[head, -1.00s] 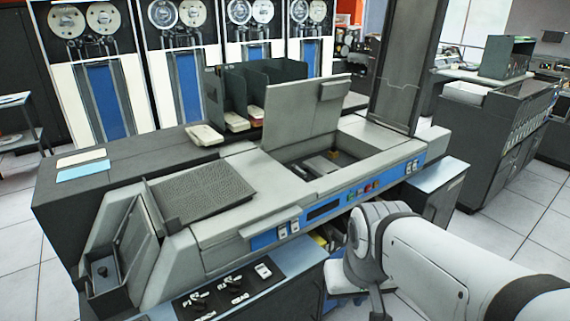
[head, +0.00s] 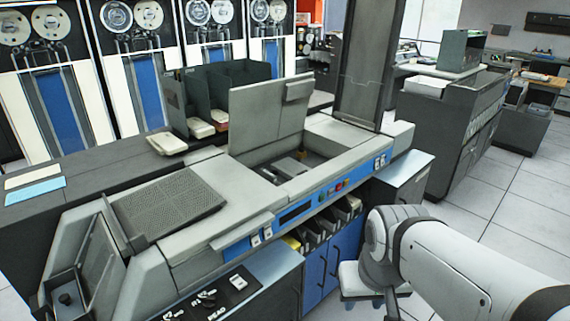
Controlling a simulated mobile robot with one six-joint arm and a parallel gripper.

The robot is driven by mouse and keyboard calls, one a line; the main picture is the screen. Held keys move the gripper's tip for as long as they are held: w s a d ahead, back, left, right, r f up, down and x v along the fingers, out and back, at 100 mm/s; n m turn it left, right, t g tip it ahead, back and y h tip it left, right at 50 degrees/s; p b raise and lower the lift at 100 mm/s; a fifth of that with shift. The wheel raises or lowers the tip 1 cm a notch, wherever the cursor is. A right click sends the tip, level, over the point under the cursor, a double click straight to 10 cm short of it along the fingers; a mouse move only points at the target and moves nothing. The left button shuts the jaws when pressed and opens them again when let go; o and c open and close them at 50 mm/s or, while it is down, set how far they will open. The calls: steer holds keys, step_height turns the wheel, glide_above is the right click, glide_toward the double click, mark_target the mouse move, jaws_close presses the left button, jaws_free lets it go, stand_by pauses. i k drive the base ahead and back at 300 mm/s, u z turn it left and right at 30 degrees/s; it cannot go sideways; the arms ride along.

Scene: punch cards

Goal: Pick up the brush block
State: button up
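A grey and blue card machine stands in the middle of the head view, its lid (head: 268,118) raised. In its open bay (head: 252,158) lies a small grey block-like part (head: 291,167); I cannot tell whether this is the brush block or a fixed part. My white arm comes in from the lower right and bends downward in front of the machine's right part. My gripper is not in view.
A ribbed grey plate (head: 168,205) covers the machine's left top. Blue cabinet doors (head: 335,262) and a shelf of dark bins (head: 325,228) are below its front. A grey cabinet (head: 450,120) stands at right. The tiled floor (head: 500,215) at right is clear.

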mark_target(266, 175)
steer(key=z, duration=1.65)
steer(key=i, duration=2.25)
steer(key=u, duration=0.3)
steer(key=k, duration=0.1)
steer(key=u, duration=3)
steer(key=i, duration=1)
